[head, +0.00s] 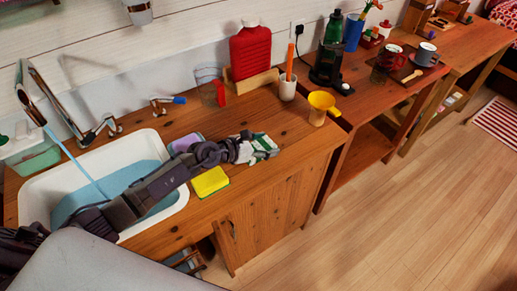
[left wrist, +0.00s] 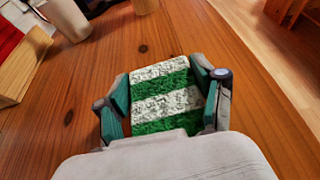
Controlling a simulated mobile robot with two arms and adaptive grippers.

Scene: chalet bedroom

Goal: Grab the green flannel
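The green flannel (left wrist: 160,93) has green and white stripes and a rough, towel-like surface. It lies on the wooden counter, and in the head view (head: 264,146) it shows right of the sink, partly covered by my gripper. My left gripper (left wrist: 165,85) reaches down over it, with one finger along each side of the cloth. The fingers stand wide apart and look open around the flannel. I cannot tell whether they touch its edges. In the head view my left gripper (head: 247,149) is at the end of the arm that crosses the sink. My right gripper is not in view.
A yellow sponge (head: 210,181) lies close to the arm at the counter's front edge. Behind stand a white cup (head: 287,90), a yellow cup (head: 319,108), a red bottle (head: 250,53) on a wooden block and a clear glass (head: 207,84). The sink (head: 40,196) is at left.

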